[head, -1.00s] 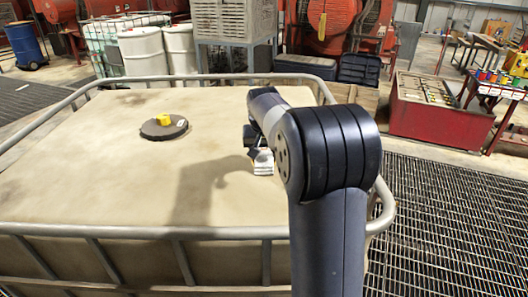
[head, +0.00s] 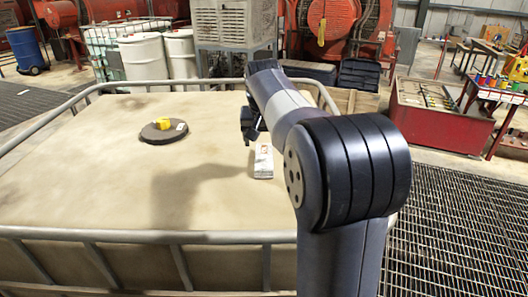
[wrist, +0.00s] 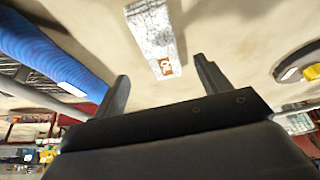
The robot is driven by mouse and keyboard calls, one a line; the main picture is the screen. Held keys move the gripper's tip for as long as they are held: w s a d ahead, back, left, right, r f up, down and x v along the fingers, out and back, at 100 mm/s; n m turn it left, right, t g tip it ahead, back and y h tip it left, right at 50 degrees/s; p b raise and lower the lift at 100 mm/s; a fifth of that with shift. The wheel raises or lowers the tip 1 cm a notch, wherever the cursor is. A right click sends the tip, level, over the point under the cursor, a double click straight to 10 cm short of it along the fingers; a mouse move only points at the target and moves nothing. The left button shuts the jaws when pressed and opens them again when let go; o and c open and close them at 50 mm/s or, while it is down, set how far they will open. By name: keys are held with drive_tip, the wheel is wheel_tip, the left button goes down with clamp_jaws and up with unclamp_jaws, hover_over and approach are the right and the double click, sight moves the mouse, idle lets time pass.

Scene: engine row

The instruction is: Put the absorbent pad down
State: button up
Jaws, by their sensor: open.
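The absorbent pad (head: 263,161) is a small pale grey-white block with a brown-orange label. It lies flat on the beige tank top. My gripper (head: 248,128) is just behind and left of the pad in the head view, partly hidden by my arm. In the wrist view, the pad (wrist: 155,35) lies beyond the two spread fingers of my gripper (wrist: 161,75).
A round dark cap (head: 163,131) with a yellow piece sits left on the tank top (head: 90,185). A grey tube rail (head: 130,234) runs around the tank. The tank top between cap and pad is clear. A red parts bin (head: 440,112) stands at right.

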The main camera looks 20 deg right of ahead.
sight(264, 157)
drive_tip(key=v, duration=0.4)
drive_tip(key=p+x, duration=0.1)
drive_tip(key=x, duration=1.1)
drive_tip(key=shift+s, duration=0.1)
wheel_tip(264, 157, up, 3)
drive_tip(key=shift+f, duration=0.1)
drive_tip(key=shift+r, duration=0.5)
